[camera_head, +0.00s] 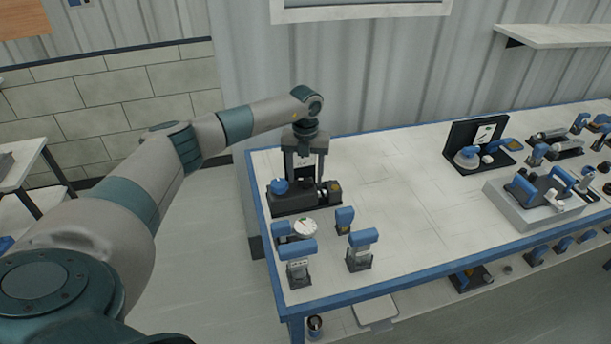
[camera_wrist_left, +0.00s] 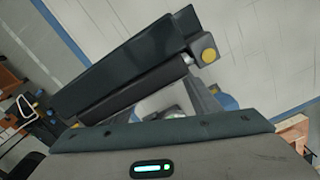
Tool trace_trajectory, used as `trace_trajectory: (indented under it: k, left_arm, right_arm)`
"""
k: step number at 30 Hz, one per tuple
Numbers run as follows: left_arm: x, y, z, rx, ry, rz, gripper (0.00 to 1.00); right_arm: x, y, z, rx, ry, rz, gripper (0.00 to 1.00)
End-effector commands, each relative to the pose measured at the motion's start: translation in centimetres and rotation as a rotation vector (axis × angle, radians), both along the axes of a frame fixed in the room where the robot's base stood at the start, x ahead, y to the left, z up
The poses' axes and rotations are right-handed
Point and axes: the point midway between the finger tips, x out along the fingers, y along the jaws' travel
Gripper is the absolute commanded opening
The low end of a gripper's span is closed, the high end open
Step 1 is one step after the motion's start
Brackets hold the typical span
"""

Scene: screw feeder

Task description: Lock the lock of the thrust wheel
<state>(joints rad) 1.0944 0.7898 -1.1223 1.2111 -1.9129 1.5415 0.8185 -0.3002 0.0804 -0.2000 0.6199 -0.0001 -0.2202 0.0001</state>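A dark feeder device (camera_head: 292,204) stands at the left end of the table, with a blue round part (camera_head: 279,187) on its left and a yellow-marked part (camera_head: 335,187) on its right. My left gripper (camera_head: 305,172) points down over it, its two fingers apart around the upper middle of the device. I cannot tell whether they touch it. In the left wrist view the dark block (camera_wrist_left: 125,68) and a yellow round spot (camera_wrist_left: 208,54) show beyond my gripper body, which hides the lower part. I cannot make out which part is the thrust wheel's lock. My right gripper is out of view.
Several blue-topped small devices (camera_head: 362,238) and a white round dial (camera_head: 305,228) stand just in front. A black stand (camera_head: 473,135) and a grey tray (camera_head: 510,203) are at the right. The middle of the table (camera_head: 415,190) is clear.

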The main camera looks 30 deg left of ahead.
Motion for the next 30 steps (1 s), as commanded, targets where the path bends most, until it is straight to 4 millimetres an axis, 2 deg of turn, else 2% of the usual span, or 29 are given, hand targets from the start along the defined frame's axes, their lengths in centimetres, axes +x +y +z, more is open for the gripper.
trace_trajectory:
  k: [10, 16, 23, 30]
  left_arm:
    - [0.0, 0.0, 0.2, 0.0, 0.001, 0.0, 0.56]
    - [0.0, 0.0, 1.6, -0.001, 0.0, 0.0, 0.56]
    - [0.1, 0.0, 5.4, 0.0, -0.004, 0.0, 0.56]
    - [0.1, 0.0, 10.3, 0.0, -0.004, 0.0, 0.56]
  right_arm:
    - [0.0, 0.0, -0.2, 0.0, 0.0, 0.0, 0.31]
    - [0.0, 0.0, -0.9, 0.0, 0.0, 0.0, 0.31]
    - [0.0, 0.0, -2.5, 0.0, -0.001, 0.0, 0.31]
    - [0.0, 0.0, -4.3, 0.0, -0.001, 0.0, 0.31]
